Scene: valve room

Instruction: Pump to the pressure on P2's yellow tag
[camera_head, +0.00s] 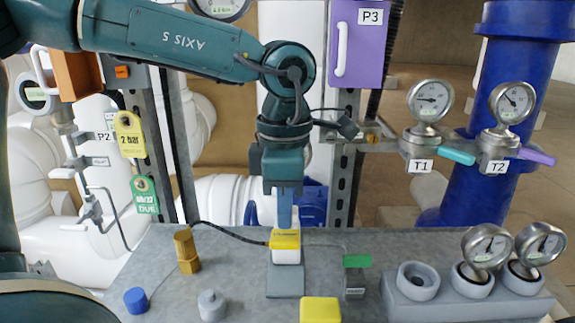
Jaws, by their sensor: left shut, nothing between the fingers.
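P2's yellow tag (130,134) hangs at the left and reads 2 bar. The P2 label (104,137) is partly hidden behind it. A gauge (36,96) at the far left is too small to read. On the bench, a white block with a yellow top (285,245) stands on a grey plate, with a dark hose running left from it. My left gripper (285,222) points straight down, shut and empty, its blue fingertips at or just above the yellow top; I cannot tell whether they touch. My right gripper is not in view.
A green-handled valve (356,263) stands right of the block. A brass fitting (187,250), blue cap (136,300), grey knob (212,305) and yellow block (320,309) are on the bench (240,285). Spare gauges (487,246) sit in a grey holder (410,309). T1 and T2 gauges (430,100) are behind.

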